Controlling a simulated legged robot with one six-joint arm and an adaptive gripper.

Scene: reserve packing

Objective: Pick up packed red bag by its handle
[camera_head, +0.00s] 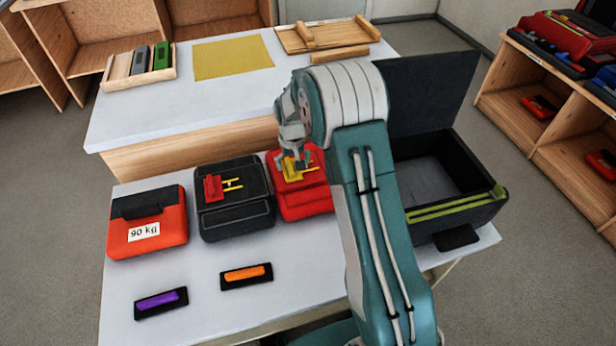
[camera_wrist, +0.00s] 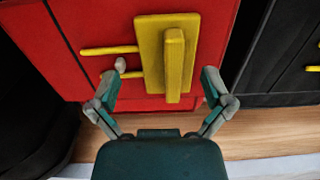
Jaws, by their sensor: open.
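The red bag (camera_head: 307,206) lies on the front table, partly hidden behind my arm. Its yellow handle (camera_head: 292,174) is on top, beside thin yellow bars. In the wrist view the red bag (camera_wrist: 100,40) fills the upper left, with the yellow handle (camera_wrist: 174,65) standing up from a yellow plate. My gripper (camera_head: 294,158) is just over this handle. In the wrist view my gripper (camera_wrist: 165,75) is open, one finger on each side of the handle. The fingers look apart from the handle; their exact height is unclear.
A black bag (camera_head: 237,218) with a red handle lies left of the red bag, and an orange-red bag (camera_head: 158,238) marked 90 kg lies further left. An open black case (camera_head: 468,214) stands right of my arm. Purple (camera_head: 160,301) and orange (camera_head: 246,274) pieces lie in front.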

